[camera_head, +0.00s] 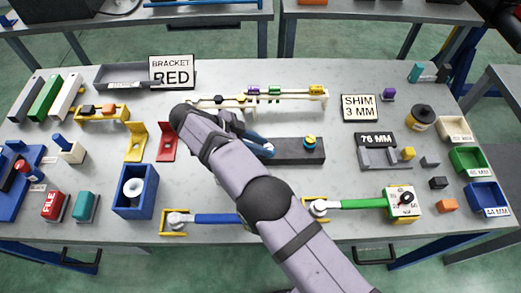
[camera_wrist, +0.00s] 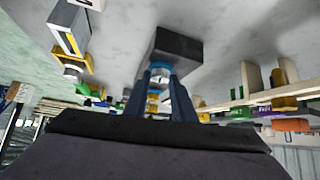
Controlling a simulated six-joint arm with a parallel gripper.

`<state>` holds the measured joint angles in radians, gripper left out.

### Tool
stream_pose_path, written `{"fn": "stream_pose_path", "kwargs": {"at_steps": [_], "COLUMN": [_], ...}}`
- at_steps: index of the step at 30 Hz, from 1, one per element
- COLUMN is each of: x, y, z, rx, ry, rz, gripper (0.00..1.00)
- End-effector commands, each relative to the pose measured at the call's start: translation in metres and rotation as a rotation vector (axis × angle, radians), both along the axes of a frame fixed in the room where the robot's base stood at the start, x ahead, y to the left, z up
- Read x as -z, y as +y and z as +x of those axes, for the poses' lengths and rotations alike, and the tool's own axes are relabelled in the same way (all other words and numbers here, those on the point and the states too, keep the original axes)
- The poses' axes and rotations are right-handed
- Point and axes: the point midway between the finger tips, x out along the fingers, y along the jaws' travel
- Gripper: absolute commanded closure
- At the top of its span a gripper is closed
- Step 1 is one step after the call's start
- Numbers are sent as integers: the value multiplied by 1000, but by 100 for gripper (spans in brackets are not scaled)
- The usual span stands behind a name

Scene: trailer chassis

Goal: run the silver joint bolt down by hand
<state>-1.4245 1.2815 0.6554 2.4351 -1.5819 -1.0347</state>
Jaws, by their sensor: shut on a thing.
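A long dark grey block (camera_head: 290,156) lies at the middle of the table. A knob with yellow and blue parts (camera_head: 310,142) stands on its right end. My gripper (camera_head: 266,149) reaches to the left end of this block, its blue fingers low over it. In the wrist view my gripper (camera_wrist: 160,78) is shut on a small pale piece between the fingertips, which I take to be the silver joint bolt (camera_wrist: 159,70). The fingers hide most of it, so how deep it sits cannot be told. The block's dark end (camera_wrist: 178,45) shows just beyond the fingertips.
A pale rail (camera_head: 300,95) with several coloured parts runs behind the block. A red bracket (camera_head: 167,142) and a yellow bracket (camera_head: 135,143) stand to the left. Blue-handled (camera_head: 215,218) and green-handled (camera_head: 365,204) tools lie in front. Table right of the block is partly clear.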

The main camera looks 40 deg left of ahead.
Motion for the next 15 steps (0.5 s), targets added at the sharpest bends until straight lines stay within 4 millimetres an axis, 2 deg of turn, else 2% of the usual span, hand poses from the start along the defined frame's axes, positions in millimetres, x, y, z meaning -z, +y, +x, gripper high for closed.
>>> {"fn": "stream_pose_path", "kwargs": {"at_steps": [1, 15], "x": [-5, -9], "y": [3, 3], "z": [4, 3], "rx": [6, 26], "ry": [-12, -10], "rz": [12, 13], "gripper": [99, 99]}}
